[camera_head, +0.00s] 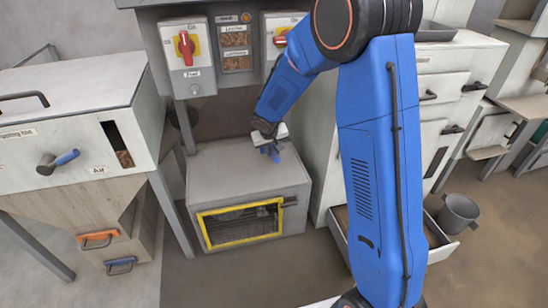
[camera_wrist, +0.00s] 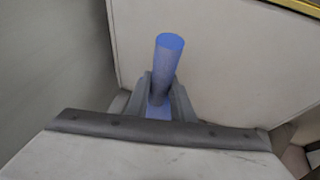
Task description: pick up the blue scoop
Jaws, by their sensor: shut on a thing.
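The blue scoop (camera_head: 274,155) shows as a small blue piece just below my gripper (camera_head: 269,143), over the top of the grey box. In the wrist view its round blue handle (camera_wrist: 167,62) stands up between my two grey fingers, which are shut on it. The scoop's bowl cannot be made out in either view. I cannot tell whether the scoop touches the box top.
The grey box (camera_head: 220,178) has a yellow-framed window (camera_head: 240,224). Switch panels hang on the wall above it. A hopper cabinet (camera_head: 75,125) stands left, with a blue-tipped handle. A drawer (camera_head: 438,250) stands open at right near a grey bucket (camera_head: 458,212).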

